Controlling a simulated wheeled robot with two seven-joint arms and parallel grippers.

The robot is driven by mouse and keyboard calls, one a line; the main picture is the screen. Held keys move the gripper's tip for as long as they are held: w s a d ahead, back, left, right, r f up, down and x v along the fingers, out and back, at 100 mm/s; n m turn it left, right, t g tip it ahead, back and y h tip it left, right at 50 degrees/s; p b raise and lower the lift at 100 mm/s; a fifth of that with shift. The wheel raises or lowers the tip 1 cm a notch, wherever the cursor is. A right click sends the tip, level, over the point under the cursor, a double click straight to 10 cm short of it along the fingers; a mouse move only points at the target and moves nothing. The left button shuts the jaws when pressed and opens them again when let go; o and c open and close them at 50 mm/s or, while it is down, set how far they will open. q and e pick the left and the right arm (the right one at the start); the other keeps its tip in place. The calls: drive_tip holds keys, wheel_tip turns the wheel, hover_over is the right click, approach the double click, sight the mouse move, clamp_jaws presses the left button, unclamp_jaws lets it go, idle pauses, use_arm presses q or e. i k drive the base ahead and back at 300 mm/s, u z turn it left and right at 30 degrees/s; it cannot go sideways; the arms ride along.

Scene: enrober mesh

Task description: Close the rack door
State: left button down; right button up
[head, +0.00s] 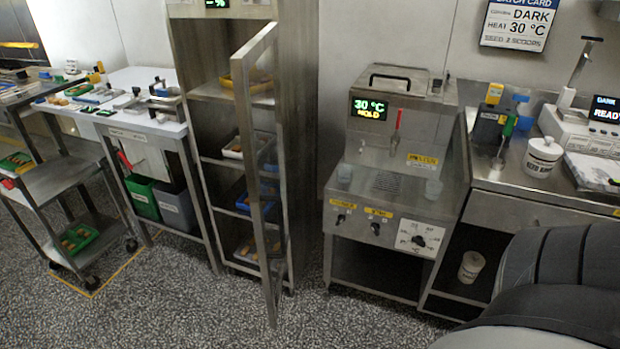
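The rack (212,122) is a tall steel cabinet left of centre with several shelves of trays inside. Its framed, see-through door (262,215) stands open, swung out toward me, and shows nearly edge-on. The door's lower end hangs just above the speckled floor. The door partly hides the shelves behind it. Neither of my grippers shows in the head view. A dark and grey part of my own body fills the lower right corner, far from the door.
Right of the rack stands a steel machine (395,190) reading 30 °C HOLD. A steel counter (500,165) lies further right. Left are a worktable (150,128) with bins below and a wheeled cart (60,180). The floor (200,310) before the door is clear.

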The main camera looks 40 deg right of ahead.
sight(242, 61)
drive_tip(key=z, duration=1.15)
drive_tip(key=i, duration=1)
drive_tip(key=k, duration=0.5)
drive_tip(key=u, duration=2.1)
drive_tip(key=k, duration=1.1)
drive_tip(key=z, duration=1.35)
drive_tip(key=i, duration=0.5)
drive_tip(key=u, duration=0.05)
